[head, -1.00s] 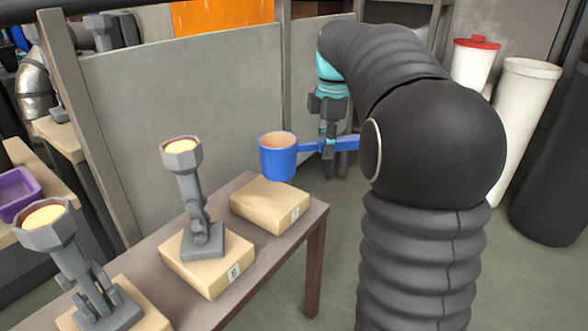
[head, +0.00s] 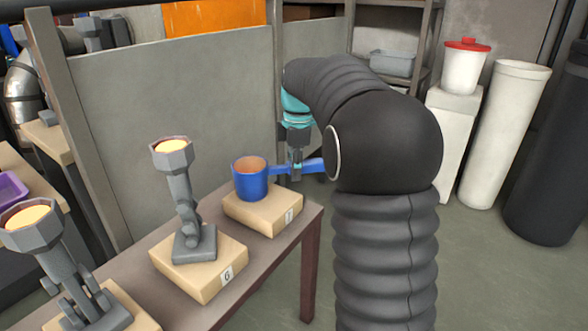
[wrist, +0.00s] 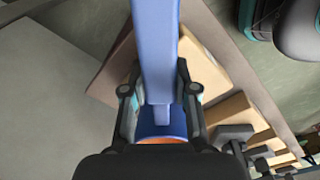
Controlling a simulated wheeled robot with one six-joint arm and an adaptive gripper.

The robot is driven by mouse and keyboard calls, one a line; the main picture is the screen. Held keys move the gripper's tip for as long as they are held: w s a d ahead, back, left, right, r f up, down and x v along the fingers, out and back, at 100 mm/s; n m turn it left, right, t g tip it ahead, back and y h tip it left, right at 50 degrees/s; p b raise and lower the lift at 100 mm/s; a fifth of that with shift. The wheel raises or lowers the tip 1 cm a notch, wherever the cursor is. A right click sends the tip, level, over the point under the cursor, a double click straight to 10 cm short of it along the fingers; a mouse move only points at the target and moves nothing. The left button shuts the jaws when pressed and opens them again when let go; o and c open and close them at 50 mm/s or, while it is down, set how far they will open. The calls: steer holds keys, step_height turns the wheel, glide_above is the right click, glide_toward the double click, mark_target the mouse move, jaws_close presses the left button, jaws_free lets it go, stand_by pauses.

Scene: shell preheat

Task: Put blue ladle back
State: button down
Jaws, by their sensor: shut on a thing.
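The blue ladle (head: 250,184) has a deep cup with a brownish inside and a straight handle pointing right. My gripper (head: 296,170) is shut on its handle, right of the cup. The cup is upright over the back-left part of the tan block marked 7 (head: 264,213); I cannot tell whether it touches the block. In the wrist view the blue handle (wrist: 155,45) runs between both fingers, with the block (wrist: 205,65) below it. Most of the cup is hidden there by my gripper.
A grey stand with a yellow-filled cup (head: 180,190) is on block 6 (head: 205,275), left of the ladle. A similar stand (head: 50,250) is nearer. A grey panel (head: 180,110) is behind the table (head: 312,225).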

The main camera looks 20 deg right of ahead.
steer(key=c, duration=0.9)
jaws_free()
steer(key=r+p, duration=0.1)
steer(key=r, duration=0.2)
steer(key=r+p, duration=0.1)
steer(key=r, duration=0.7)
steer(key=shift+d+r+p, duration=0.15)
steer(key=shift+d+p, duration=0.15)
steer(key=shift+p, duration=0.1)
steer(key=s+a+m+t, duration=0.1)
steer(key=s+a+m, duration=0.25)
steer(key=s, duration=0.45)
steer(key=s+a+m+t, duration=0.25)
steer(key=s+m, duration=0.25)
steer(key=s, duration=0.3)
steer(key=s+a+f+m+t, duration=0.2)
steer(key=s+f+m, duration=0.5)
steer(key=s+f, duration=0.4)
steer(key=s+a, duration=0.1)
steer(key=s, duration=0.2)
steer(key=shift+s+m+h, duration=0.15)
steer(key=shift+m+h, duration=0.15)
steer(key=shift+m, duration=0.05)
